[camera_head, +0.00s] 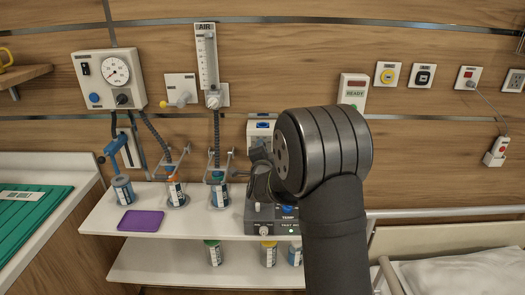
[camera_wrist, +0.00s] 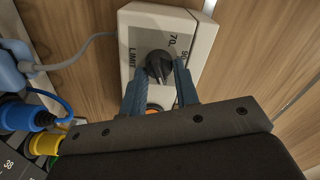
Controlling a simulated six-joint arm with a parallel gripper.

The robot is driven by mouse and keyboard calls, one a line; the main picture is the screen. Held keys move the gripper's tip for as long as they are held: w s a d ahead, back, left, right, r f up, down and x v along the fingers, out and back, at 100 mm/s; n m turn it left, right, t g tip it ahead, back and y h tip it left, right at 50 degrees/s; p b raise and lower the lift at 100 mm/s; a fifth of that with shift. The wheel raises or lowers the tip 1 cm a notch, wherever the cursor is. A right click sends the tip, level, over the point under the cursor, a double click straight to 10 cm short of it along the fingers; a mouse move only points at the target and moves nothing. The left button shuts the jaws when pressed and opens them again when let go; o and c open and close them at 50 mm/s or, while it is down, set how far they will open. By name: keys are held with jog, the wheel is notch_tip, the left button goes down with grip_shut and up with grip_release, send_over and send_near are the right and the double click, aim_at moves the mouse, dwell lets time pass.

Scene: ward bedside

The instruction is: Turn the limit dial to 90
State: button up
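The limit box (camera_wrist: 190,22) is a pale box with a grey face marked LIMIT, 70 and a partly covered number beginning with 9. Its dark round limit dial (camera_wrist: 158,66) sits in the middle of that face. My gripper (camera_wrist: 162,72) has its two blue-grey fingers on either side of the dial, apart, with the tips close to it. I cannot tell whether they touch it. An orange part (camera_wrist: 153,107) shows below the dial, between the fingers. In the head view, my gripper (camera_head: 258,165) is in front of the wall, and my arm hides much of this area.
In the head view, a white shelf (camera_head: 180,220) holds capped jars and a purple mat (camera_head: 141,221). A gauge box (camera_head: 109,79) and an AIR flow tube (camera_head: 208,60) are on the wall. In the wrist view, a blue connector (camera_wrist: 25,117) and cables lie at the left.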

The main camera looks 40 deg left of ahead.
jog(key=shift+n, duration=0.4)
jog(key=shift+s+a+r+n, duration=0.1)
jog(key=shift+s+a+n, duration=0.05)
jog(key=shift+n, duration=4.05)
jog(key=shift+s+a+r+n, duration=0.1)
jog(key=shift+n, duration=4.1)
jog(key=o, duration=1)
jog(key=shift+c, duration=0.2)
